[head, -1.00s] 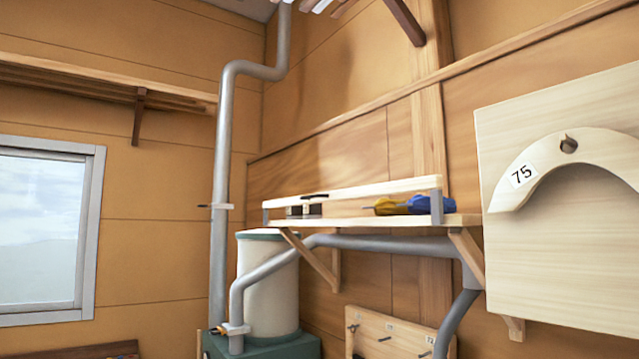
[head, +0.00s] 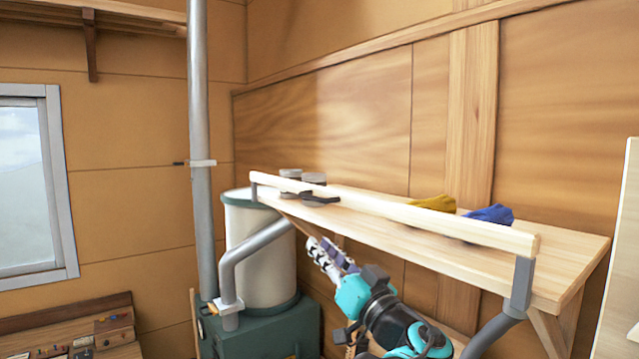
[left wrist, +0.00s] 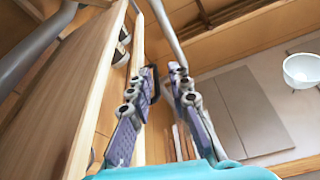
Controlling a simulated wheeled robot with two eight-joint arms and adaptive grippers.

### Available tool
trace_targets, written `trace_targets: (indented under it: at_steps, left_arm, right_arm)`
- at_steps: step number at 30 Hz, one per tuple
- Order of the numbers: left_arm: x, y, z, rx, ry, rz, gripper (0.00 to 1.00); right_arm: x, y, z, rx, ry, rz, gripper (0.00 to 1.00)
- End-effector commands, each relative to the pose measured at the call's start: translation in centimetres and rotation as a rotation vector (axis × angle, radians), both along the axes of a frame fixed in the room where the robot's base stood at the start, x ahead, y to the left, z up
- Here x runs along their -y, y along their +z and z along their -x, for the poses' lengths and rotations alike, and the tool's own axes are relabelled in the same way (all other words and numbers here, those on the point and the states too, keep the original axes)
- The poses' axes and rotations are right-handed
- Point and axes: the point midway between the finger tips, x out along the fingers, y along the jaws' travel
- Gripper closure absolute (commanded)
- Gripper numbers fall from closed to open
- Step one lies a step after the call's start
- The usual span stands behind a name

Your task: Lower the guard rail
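The guard rail (head: 400,212) is a pale wooden bar along the front of the wall shelf (head: 565,255), standing above the shelf board on grey end brackets. A small dark piece (head: 320,198) sits at the rail near its far end. My left gripper (head: 322,248) is below the shelf's front edge, apart from the rail. In the left wrist view its two fingers (left wrist: 163,68) are parted with nothing held between them. The rail (left wrist: 138,45) runs just left of the fingers there. My right gripper is not in view.
Jars (head: 313,180), a yellow cloth-like item (head: 435,203) and a blue one (head: 490,214) lie on the shelf behind the rail. A grey pipe (head: 250,255) and a cream tank (head: 262,245) stand to the left. A white bowl (left wrist: 303,70) shows in the left wrist view.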

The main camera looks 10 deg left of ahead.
Motion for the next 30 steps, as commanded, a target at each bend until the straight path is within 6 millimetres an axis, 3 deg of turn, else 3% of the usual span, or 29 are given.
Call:
trace_targets:
  at_steps: [1,3,8,22,30]
  left_arm:
    - [0.9,1.6,-0.1,0.030,-0.011,-0.009,0.81]
    - [1.9,2.9,-0.2,0.066,-0.023,-0.019,0.81]
    - [2.1,4.0,-0.6,0.094,-0.031,-0.026,0.81]
    - [-3.2,7.2,-6.8,0.091,-0.029,-0.025,0.81]
    - [-4.8,8.0,-8.6,0.090,-0.030,-0.025,0.81]
  right_arm:
    - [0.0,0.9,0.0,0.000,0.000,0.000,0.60]
    - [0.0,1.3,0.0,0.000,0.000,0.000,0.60]
    - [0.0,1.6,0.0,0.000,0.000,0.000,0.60]
    - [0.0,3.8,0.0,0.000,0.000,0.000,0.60]
    - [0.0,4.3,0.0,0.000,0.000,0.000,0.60]
